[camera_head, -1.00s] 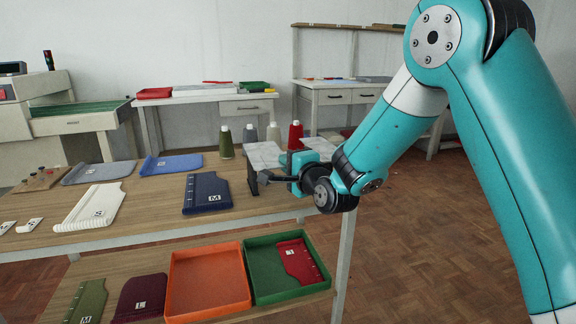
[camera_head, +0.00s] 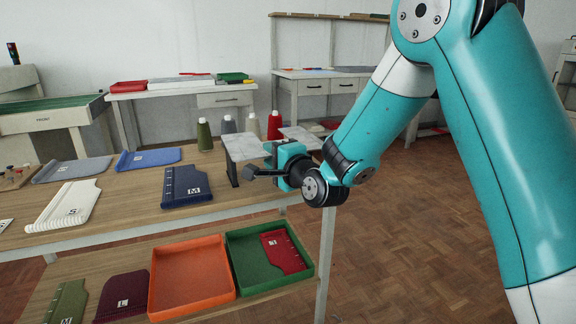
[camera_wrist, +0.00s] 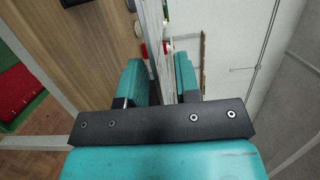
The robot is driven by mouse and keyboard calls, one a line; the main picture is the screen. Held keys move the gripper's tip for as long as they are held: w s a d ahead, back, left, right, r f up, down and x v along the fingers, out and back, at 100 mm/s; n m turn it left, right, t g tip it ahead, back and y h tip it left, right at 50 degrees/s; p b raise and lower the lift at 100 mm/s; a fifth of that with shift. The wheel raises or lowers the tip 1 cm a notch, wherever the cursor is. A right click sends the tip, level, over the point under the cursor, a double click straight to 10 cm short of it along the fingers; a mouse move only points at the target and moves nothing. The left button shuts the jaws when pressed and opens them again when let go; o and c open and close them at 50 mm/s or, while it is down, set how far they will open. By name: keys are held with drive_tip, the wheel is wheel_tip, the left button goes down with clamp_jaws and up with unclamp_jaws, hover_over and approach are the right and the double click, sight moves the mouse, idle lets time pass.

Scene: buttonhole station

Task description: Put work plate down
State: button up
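The work plate (camera_head: 243,146) is a pale grey, marbled flat piece near the right end of the wooden table, in front of the thread spools. A dark upright piece (camera_head: 232,171) shows below the plate's left part. I cannot tell whether the plate touches the table.
The wooden table (camera_head: 130,205) holds a navy panel (camera_head: 185,187), white panel (camera_head: 65,206), blue panel (camera_head: 148,158) and spools, including a green spool (camera_head: 204,137) and red spool (camera_head: 274,126). An orange tray (camera_head: 192,275) and green tray (camera_head: 240,262) sit on the lower shelf.

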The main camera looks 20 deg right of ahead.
drive_tip(key=b+v, duration=0.4)
drive_tip(key=v, duration=0.4)
drive_tip(key=s+a+f+n+g+y, duration=0.3)
drive_tip(key=s+a+n+g+y, duration=0.1)
drive_tip(key=s+a+n+g, duration=0.75)
drive_tip(key=s+d+n+g+h, duration=0.2)
drive_tip(key=s+n, duration=0.3)
drive_tip(key=s, duration=0.3)
drive_tip(key=s+d+f+n+g+h, duration=0.1)
drive_tip(key=s+n+g, duration=0.3)
drive_tip(key=s, duration=0.5)
drive_tip(key=shift+d+f+n+h, duration=0.4)
drive_tip(key=shift+d+n, duration=0.4)
drive_tip(key=shift+n, duration=0.25)
wheel_tip(320, 180, up, 28)
drive_tip(key=p, duration=2.8)
drive_tip(key=shift+r, duration=0.1)
